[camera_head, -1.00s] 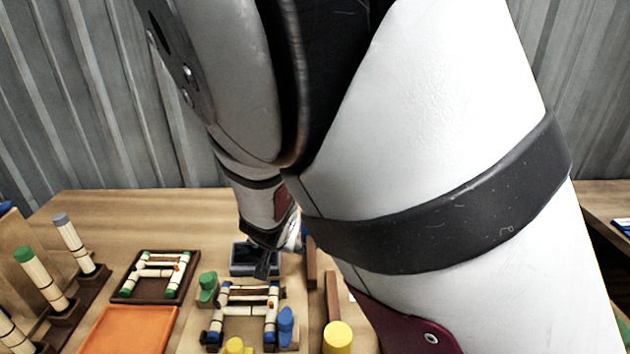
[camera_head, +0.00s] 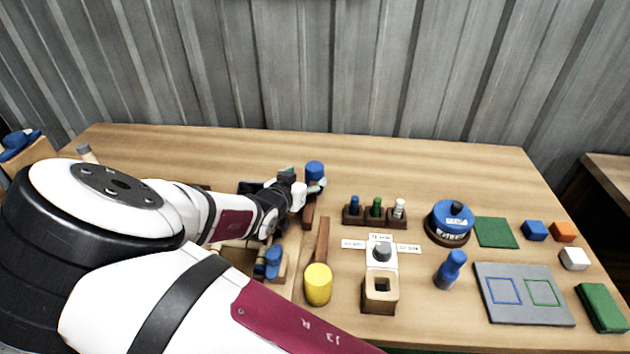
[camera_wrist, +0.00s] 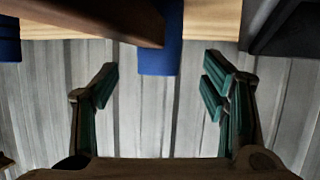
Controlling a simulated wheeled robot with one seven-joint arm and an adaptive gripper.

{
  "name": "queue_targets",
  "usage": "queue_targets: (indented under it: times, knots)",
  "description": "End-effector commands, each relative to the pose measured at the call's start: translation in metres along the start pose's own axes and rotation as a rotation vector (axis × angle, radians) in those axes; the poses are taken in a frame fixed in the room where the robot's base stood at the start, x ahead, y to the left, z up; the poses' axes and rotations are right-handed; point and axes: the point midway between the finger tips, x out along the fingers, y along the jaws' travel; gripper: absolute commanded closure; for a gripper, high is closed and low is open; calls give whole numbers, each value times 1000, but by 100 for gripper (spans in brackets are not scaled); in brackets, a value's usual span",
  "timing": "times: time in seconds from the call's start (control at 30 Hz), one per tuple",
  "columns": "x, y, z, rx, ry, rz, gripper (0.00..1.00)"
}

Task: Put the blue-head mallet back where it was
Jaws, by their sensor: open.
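The blue-head mallet's blue head (camera_head: 314,170) stands near the back of the table in the head view, with its brown handle (camera_head: 308,215) running toward the front. In the wrist view the blue head (camera_wrist: 160,45) is at top centre, with the brown handle (camera_wrist: 90,20) reaching it from the left. My gripper (camera_head: 304,189) is right beside the head. In the wrist view my gripper (camera_wrist: 160,78) is open, its green-padded fingers spread on either side with a gap between them. The head shows between and beyond the fingertips; I see no contact.
A yellow-head mallet (camera_head: 318,285) lies in front. To the right are a rack of small pegs (camera_head: 375,214), a wooden block stand (camera_head: 380,292), a round blue-topped item (camera_head: 450,222) and a grey board (camera_head: 524,296). My arm covers much of the left side.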

Motion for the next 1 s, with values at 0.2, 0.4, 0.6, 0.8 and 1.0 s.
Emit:
queue_targets:
  times: [0.2,0.4,0.6,0.8,1.0]
  knots:
    - [16,0,1,-1,-1,0,33]
    - [42,2,4,-4,0,2,33]
    - [63,0,4,-1,-2,-1,33]
    - [65,0,4,-1,-3,-1,33]
    - [65,0,4,-1,-3,-1,63]
